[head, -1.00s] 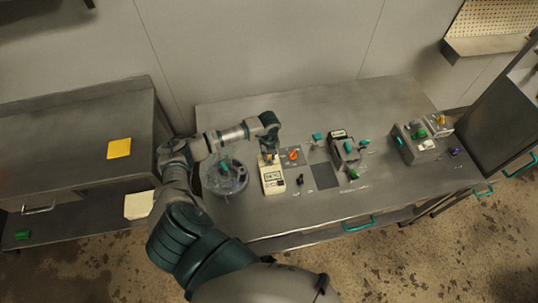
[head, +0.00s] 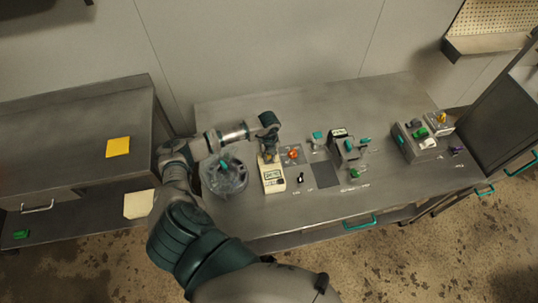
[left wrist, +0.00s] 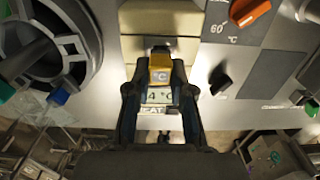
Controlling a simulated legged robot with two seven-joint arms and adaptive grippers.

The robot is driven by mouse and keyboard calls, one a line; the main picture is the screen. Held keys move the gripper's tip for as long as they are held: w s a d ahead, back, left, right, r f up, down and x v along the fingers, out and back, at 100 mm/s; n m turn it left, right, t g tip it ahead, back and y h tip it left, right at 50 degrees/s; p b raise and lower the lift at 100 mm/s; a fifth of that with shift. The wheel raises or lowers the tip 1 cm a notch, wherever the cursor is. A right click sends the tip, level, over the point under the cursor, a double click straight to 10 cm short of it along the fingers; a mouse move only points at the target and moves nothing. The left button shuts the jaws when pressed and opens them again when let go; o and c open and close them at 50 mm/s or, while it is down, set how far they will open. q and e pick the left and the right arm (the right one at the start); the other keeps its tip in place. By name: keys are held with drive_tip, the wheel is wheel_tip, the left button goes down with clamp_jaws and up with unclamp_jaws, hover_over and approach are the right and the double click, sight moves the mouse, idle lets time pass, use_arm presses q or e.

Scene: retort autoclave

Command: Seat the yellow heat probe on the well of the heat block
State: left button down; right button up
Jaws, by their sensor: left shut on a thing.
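The yellow heat probe (left wrist: 160,66), marked °C, sits between the fingers of my left gripper (left wrist: 160,92) in the left wrist view. The gripper is shut on it. The cream heat block (left wrist: 160,20) with a display lies directly beneath it in that view. In the head view the heat block (head: 273,180) stands on the bench, and my left gripper (head: 268,156) is at its back end, pointing down. The well is hidden by the probe and fingers, so I cannot tell whether the probe touches it. My right gripper is not in view.
A round clear-walled device (head: 226,184) stands close left of the block. An orange knob (head: 293,154) and a black switch (head: 300,178) are close on its right. Further right are a dark square (head: 325,175) and grey units with teal and green parts (head: 414,140). The bench's back is clear.

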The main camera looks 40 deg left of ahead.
use_arm(q)
drive_tip(key=shift+f, duration=0.35)
idle(0.3)
drive_tip(key=shift+f+b, duration=0.15)
drive_tip(key=shift+b, duration=0.15)
drive_tip(key=shift+f, duration=0.15)
idle(0.3)
drive_tip(key=c, duration=0.5)
unclamp_jaws()
drive_tip(key=shift+c, duration=0.2)
drive_tip(key=shift+r+p, duration=2.6)
drive_tip(key=shift+r, duration=1)
